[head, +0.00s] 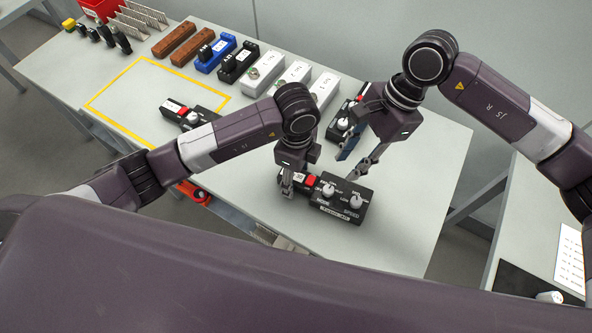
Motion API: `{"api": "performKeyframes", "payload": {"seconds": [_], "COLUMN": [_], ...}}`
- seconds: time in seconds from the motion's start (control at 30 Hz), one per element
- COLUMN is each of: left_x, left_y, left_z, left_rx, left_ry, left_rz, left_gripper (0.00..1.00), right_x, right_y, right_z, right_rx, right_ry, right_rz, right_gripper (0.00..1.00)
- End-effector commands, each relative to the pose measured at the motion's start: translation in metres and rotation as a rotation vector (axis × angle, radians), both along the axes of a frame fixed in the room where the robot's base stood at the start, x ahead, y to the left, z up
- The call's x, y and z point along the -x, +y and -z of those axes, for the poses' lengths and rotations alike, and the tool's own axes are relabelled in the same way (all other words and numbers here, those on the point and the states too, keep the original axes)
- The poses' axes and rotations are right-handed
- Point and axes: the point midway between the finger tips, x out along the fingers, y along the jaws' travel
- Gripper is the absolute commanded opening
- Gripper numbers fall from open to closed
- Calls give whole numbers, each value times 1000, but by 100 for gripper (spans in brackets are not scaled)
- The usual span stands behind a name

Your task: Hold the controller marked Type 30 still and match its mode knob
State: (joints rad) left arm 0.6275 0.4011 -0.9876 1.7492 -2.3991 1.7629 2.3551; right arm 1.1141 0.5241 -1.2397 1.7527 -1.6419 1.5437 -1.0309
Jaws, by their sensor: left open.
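A black controller (344,212) with a red part and white knobs lies on the table at front centre. Its front label is too small to read with certainty. My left gripper (287,190) is at the controller's left end, pointing down, with its jaws open; contact is unclear. My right gripper (353,165) is open and empty, above and behind the controller, its fingers spread. A second black controller (343,126) is partly hidden behind my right gripper. A third one (205,122) lies farther left, partly hidden by my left arm.
A yellow outline (114,117) marks the table's left part. Along the back stand white boxes (296,77), a blue block (214,55), brown blocks (175,40) and a red bin (100,8). The table (420,190) is clear to the right of the front controller.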

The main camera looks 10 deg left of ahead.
Motion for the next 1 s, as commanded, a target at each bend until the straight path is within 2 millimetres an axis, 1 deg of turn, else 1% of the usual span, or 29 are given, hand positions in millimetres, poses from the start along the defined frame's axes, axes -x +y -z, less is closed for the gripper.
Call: {"api": "performKeyframes", "payload": {"seconds": [0.17,0.6,0.63,0.9,1.0], "left_x": [0,0,0,0,0], "left_y": [0,0,0,0,0], "left_z": [0,0,0,-1,-1], "left_rx": [0,0,0,0,0], "left_ry": [0,0,0,0,0], "left_rz": [0,-1,-1,-1,-1], "left_gripper": [56,8,33,5,5], "right_x": [0,0,0,0,0], "right_y": [0,0,0,0,0], "right_z": [0,0,0,0,0], "right_rx": [0,0,0,0,0], "right_ry": [0,0,0,0,0], "right_rz": [0,0,0,0,0], "right_gripper": [29,29,29,29,29]}}
